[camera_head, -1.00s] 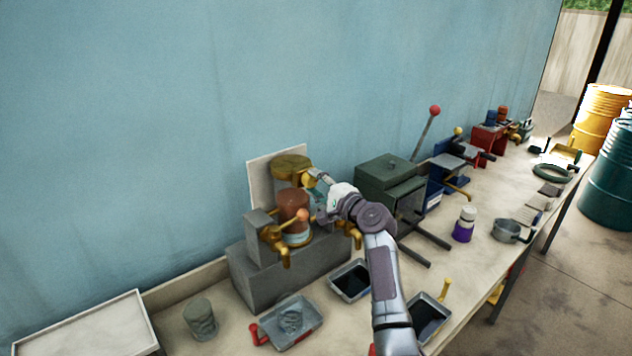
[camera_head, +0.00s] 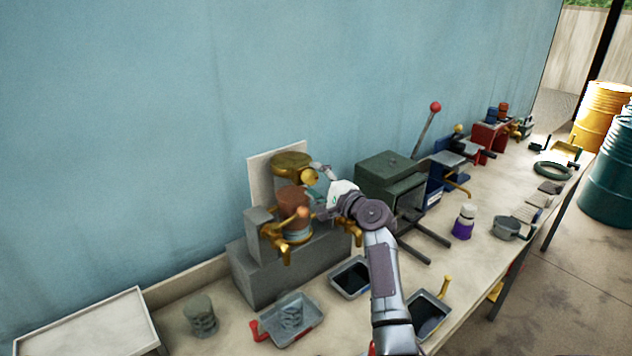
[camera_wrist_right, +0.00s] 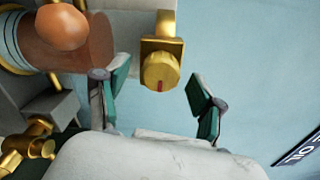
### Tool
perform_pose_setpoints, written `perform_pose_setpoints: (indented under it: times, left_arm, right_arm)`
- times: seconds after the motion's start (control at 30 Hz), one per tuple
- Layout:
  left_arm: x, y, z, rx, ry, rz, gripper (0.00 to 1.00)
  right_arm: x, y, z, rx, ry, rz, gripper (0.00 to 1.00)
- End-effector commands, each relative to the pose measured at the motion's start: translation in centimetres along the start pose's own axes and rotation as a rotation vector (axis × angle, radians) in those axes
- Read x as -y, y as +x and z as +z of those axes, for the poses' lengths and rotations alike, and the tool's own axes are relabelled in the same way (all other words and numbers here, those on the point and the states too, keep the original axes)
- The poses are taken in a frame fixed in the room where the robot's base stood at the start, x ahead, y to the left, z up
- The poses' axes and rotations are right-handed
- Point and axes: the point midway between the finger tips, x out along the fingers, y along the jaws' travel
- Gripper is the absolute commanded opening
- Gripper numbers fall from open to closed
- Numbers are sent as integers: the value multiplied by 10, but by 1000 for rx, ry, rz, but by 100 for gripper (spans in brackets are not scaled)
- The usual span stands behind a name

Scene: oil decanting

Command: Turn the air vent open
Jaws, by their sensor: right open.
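The air vent appears to be the round brass knob (camera_head: 309,177) on the front of the brass-topped decanting unit (camera_head: 291,163). In the right wrist view the knob (camera_wrist_right: 160,71) has a red mark at its lower edge. My right gripper (camera_head: 321,188) is at the right of the knob in the head view. In the right wrist view its two green-padded fingers (camera_wrist_right: 157,90) are spread apart, with the knob just beyond the gap and nothing held. The fingers look clear of the knob. My left gripper is out of view.
A copper-brown cylinder (camera_head: 292,203) and an orange-ended lever (camera_head: 302,212) stand close below the knob. Brass taps (camera_head: 284,250) stick out in front. A green press (camera_head: 388,177) stands to the right. Trays (camera_head: 352,278) lie on the bench below.

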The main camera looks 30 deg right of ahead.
Motion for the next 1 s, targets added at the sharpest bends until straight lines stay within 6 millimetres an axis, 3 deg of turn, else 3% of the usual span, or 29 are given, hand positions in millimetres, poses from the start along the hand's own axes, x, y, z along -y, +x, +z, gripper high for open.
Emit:
perform_pose_setpoints:
  times: [0.27,0.7,1.0]
  left_arm:
    - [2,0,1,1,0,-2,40]
    - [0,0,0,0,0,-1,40]
    - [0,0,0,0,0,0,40]
  right_arm:
    - [-1,-11,-1,-2,-2,1,68]
    - [-1,-97,0,-1,-3,3,68]
    - [0,-120,0,0,0,1,68]
